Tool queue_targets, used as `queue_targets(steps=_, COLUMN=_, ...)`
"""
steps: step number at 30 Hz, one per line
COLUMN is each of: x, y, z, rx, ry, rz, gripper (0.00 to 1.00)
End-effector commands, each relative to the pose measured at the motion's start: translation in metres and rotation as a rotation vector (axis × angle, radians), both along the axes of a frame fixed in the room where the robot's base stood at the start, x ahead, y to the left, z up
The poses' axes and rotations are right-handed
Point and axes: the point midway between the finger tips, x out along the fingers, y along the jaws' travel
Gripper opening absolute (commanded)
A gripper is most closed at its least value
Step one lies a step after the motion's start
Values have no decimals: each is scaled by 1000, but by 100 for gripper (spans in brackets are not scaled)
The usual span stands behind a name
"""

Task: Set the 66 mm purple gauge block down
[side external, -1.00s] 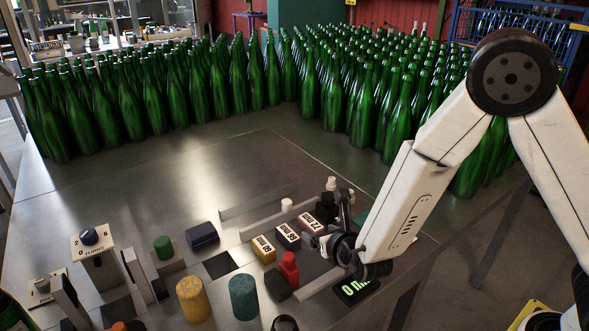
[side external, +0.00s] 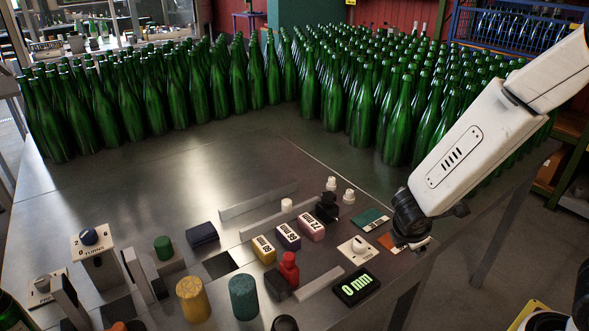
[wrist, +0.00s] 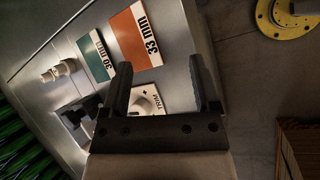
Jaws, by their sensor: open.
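The purple gauge block (side external: 288,236) stands in the side external view in a row between the yellow block (side external: 263,249) and the pink block (side external: 312,226), on the metal bench. Its label faces up and the bench bears it; nothing grips it. My gripper (side external: 412,240) is well to the right of the row, by the bench's right edge, with its fingers hard to make out there. In the wrist view my gripper (wrist: 160,65) is open and empty, its two dark fingers spread apart. The purple block is not seen in the wrist view.
The TRIM knob (side external: 358,249), green card (side external: 370,219), orange card (side external: 389,241) and "0 mm" display (side external: 357,287) lie near the right edge. A red figure-like part (side external: 288,270) stands in front of the blocks. Many green bottles (side external: 255,80) fill the back. The bench's middle is clear.

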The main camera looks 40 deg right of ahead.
Motion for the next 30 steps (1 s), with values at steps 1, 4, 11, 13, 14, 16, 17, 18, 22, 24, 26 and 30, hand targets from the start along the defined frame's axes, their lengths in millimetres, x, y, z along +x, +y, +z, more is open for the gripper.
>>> queue_targets(steps=1, x=-5, y=0, z=1, rx=43, ry=-14, rz=-69, gripper=79)
queue_targets(steps=4, x=-15, y=3, z=2, rx=133, ry=-42, rz=-207, gripper=79)
queue_targets(steps=11, x=-30, y=14, z=7, rx=337, ry=-123, rz=-525, gripper=79)
queue_targets(steps=13, x=-32, y=18, z=9, rx=399, ry=-153, rz=-622, gripper=79)
queue_targets(steps=14, x=-33, y=20, z=10, rx=425, ry=-167, rz=-663, gripper=79)
queue_targets(steps=16, x=-33, y=23, z=14, rx=487, ry=-201, rz=-758, gripper=79)
queue_targets(steps=17, x=-33, y=25, z=15, rx=513, ry=-216, rz=-798, gripper=79)
queue_targets(steps=18, x=-33, y=26, z=17, rx=545, ry=-235, rz=-849, gripper=79)
queue_targets(steps=22, x=-31, y=30, z=23, rx=635, ry=-292, rz=-991, gripper=79)
queue_targets(steps=24, x=-30, y=32, z=26, rx=671, ry=-316, rz=-1048, gripper=79)
queue_targets(steps=26, x=-29, y=32, z=28, rx=694, ry=-332, rz=-1083, gripper=79)
queue_targets(steps=30, x=-28, y=33, z=30, rx=719, ry=-349, rz=-1128, gripper=79)
